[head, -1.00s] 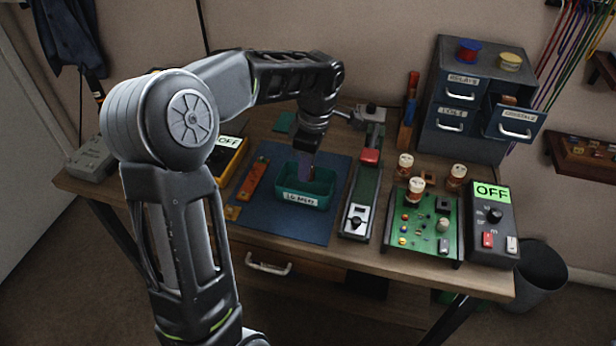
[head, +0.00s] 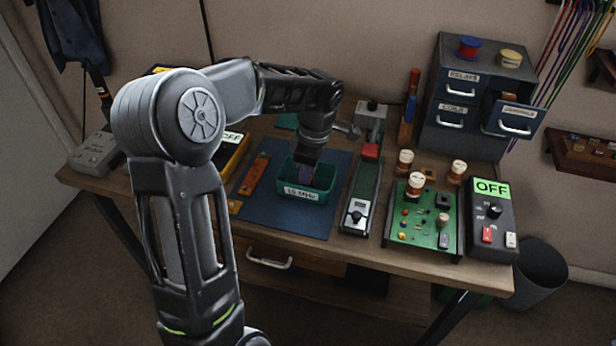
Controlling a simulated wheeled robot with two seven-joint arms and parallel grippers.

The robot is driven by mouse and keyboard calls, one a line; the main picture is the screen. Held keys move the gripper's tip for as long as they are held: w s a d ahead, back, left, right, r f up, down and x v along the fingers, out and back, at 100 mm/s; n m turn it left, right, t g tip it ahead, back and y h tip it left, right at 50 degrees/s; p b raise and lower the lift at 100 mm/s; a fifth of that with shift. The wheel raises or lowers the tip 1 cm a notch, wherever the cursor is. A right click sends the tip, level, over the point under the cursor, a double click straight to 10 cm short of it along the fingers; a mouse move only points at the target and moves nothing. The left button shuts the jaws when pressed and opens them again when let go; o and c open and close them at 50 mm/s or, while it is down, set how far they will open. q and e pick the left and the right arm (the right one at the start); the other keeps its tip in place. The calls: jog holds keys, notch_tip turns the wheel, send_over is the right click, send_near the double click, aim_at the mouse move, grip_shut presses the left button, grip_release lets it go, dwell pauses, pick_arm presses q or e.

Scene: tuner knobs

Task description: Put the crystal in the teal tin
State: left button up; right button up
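The teal tin (head: 324,191) is a small open box with a paper label on its front that seems to read 10 MHz. It stands on the blue mat (head: 268,219) in the middle of the bench. My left gripper (head: 304,174) points straight down with its fingertips inside the tin's opening, below the rim. The fingers are small and dark, so I cannot tell whether they are open or shut. I cannot make out the crystal; it may be hidden by the fingers or the tin wall. My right gripper is out of view.
An orange strip (head: 256,173) lies left of the tin. A narrow green slide unit (head: 364,187) stands close on its right. Further right are a green circuit board (head: 423,228) and a meter showing OFF (head: 490,189). A drawer cabinet (head: 470,100) with one open drawer stands behind.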

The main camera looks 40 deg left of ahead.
aim_at(313, 177)
pick_arm(q)
jog(key=o, duration=0.4)
jog(key=shift+w+a, duration=0.15)
jog(key=shift+w, duration=0.2)
jog(key=shift+r, duration=0.1)
jog(key=shift+r+p, duration=0.2)
jog(key=shift+p, duration=0.1)
jog(key=r, duration=0.4)
jog(key=d+r, duration=0.1)
jog(key=r, duration=0.6)
jog(key=shift+w+d+r, duration=0.1)
jog(key=shift+d+r, duration=0.1)
jog(key=shift+r, duration=0.2)
